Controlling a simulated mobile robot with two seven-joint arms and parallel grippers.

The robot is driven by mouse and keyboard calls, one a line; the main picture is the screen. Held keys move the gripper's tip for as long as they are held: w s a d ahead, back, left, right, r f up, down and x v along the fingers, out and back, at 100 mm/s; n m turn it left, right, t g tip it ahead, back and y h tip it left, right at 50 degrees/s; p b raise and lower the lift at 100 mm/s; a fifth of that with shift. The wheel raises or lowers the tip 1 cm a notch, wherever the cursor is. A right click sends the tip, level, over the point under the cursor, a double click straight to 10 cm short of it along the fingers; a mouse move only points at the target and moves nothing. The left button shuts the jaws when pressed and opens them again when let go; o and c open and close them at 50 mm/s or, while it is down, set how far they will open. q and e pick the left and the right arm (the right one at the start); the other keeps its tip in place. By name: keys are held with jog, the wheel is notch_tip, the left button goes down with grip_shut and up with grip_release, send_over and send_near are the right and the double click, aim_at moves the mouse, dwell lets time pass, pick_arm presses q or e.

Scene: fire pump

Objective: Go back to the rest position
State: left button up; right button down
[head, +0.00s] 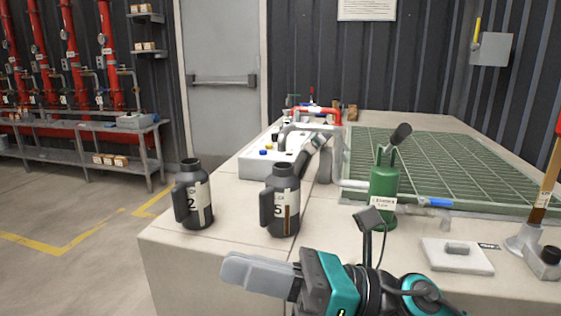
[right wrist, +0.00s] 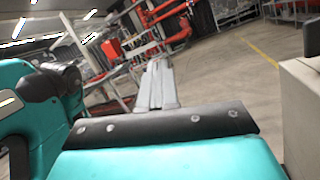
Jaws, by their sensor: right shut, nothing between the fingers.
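My right gripper (head: 258,275) reaches in from the lower right of the head view, in front of the table's near edge. Its grey fingers point left and lie together with nothing between them. The shut fingers also show in the right wrist view (right wrist: 157,85), with open floor beyond. A dark jug marked 2 (head: 194,195) and a dark jug marked 5 (head: 281,200) stand upright on the table, behind the gripper and apart from it. My left gripper is not in the head view.
The pale table (head: 160,240) holds a green canister (head: 383,190), a green grating (head: 440,165), a white box (head: 262,165) with pipes, and a small plate (head: 457,256) at right. Red pipes (head: 72,50) and a metal bench (head: 145,126) stand at the left. Floor (head: 70,270) left of the table is clear.

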jog(key=w+d+f+m+t+h, duration=0.45)
jog(key=f+m+t+h, duration=0.35)
jog(key=m, duration=0.9)
jog(key=w+d+f+m+t+h, duration=0.3)
jog(key=d+f+m+t, duration=0.45)
jog(key=m, duration=0.85)
jog(key=s+d+f+m+g+h, duration=0.35)
jog(key=s+f+m, duration=0.3)
jog(key=f, duration=0.35)
jog(key=s+d+f+m+g+h, duration=0.25)
jog(key=s+f+m+h, duration=0.2)
jog(key=f+m, duration=0.45)
pick_arm(q)
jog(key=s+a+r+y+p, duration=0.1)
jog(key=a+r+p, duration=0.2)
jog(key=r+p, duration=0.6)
jog(key=p, duration=0.4)
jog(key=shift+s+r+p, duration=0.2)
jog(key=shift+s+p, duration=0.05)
jog(key=shift+p, duration=0.1)
pick_arm(e)
jog(key=s+d+r, duration=0.1)
jog(key=d+r, duration=0.2)
jog(key=r, duration=0.5)
jog(key=shift+s+r, duration=0.15)
jog(key=shift+r, duration=0.1)
jog(key=shift+n+t, duration=0.25)
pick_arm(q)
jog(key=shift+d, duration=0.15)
